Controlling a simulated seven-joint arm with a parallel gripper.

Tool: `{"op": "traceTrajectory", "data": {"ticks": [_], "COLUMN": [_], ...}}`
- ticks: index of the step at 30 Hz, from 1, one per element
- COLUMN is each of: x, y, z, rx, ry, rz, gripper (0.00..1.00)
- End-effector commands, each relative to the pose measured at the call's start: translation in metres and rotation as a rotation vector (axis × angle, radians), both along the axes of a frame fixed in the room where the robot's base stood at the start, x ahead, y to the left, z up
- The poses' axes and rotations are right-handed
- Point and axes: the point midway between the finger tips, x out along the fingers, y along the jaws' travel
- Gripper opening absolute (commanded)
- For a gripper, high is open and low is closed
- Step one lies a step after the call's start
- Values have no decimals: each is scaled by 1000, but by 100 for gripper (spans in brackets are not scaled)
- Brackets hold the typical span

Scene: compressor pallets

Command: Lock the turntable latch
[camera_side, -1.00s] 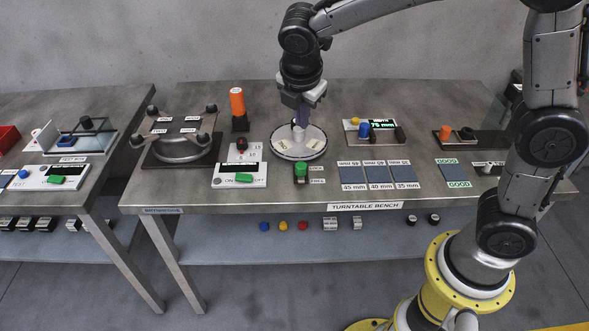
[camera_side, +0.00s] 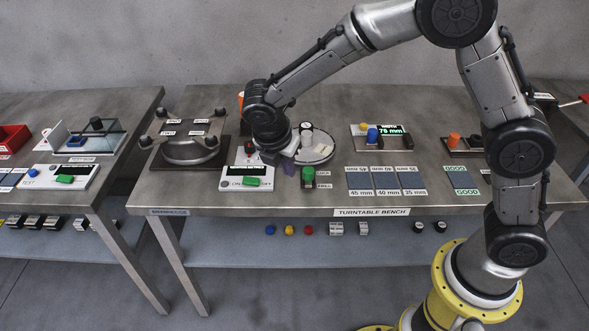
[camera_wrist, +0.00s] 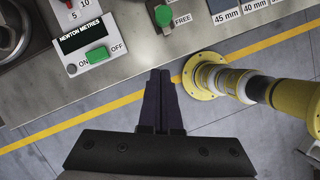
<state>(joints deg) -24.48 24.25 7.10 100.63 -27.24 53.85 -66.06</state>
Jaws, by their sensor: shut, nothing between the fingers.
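The turntable (camera_side: 322,155) is a white disc on the bench, with a pale upright post (camera_side: 306,133) on it. The latch (camera_side: 308,177) has a green handle on a dark base at the turntable's front edge. In the wrist view the green latch handle (camera_wrist: 163,15) is at the top, beside a label reading FREE; the other label is out of view there. My gripper (camera_side: 289,167) is shut and empty, just left of the latch. In the wrist view its fingers (camera_wrist: 161,72) point towards the latch, with a gap between.
A torque box (camera_side: 246,178) with a display and green ON/OFF switch (camera_wrist: 96,56) stands close left of the latch. A round fixture with knobs (camera_side: 190,148) is further left. Blue marked pads (camera_side: 384,180) lie to the right. The bench's front edge is close by.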

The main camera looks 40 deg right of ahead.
Motion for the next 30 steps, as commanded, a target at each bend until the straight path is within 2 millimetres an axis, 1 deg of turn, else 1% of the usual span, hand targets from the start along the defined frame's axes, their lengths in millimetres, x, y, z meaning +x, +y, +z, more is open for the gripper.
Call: {"op": "traceTrajectory", "data": {"ticks": [12,15,18,21,25,30], "x": [8,11,16,19,22,22], "y": [-29,-37,-52,-62,-68,-71], "z": [-74,-87,-84,-84,-84,-84], "rx": [-2,0,1,1,1,1], "ry": [6,3,0,1,1,1], "rz": [-1,-3,-5,-4,0,0], "gripper": [0,0,0,0,0,0]}}
